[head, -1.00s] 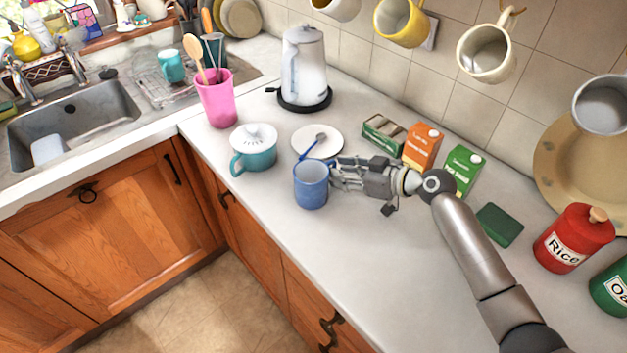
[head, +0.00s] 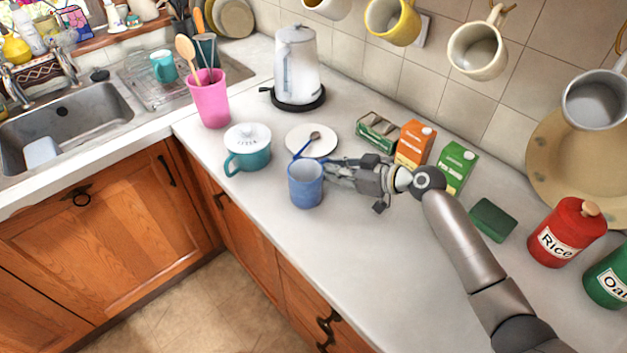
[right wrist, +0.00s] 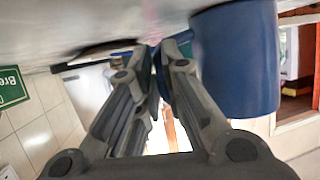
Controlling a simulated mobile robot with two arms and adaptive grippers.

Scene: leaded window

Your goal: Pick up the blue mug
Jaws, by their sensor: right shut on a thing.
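The blue mug (head: 305,185) is upright at the middle of the counter, near its front edge. My right gripper (head: 328,172) reaches in from the right and is shut at the mug's right side. In the right wrist view the mug's wall (right wrist: 238,60) is at the upper right, beside the fingers (right wrist: 162,55). A narrow blue piece shows between the fingers, apparently the mug's handle, mostly hidden by them. I see no clear gap between mug and counter. My left gripper is out of view.
A white plate (head: 325,148) with a blue-handled spoon (head: 305,145) lies just behind the mug. A teal lidded pot (head: 252,160) stands to its left. Cartons (head: 414,145) and a green block (head: 495,220) are to the right. The counter in front right is clear.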

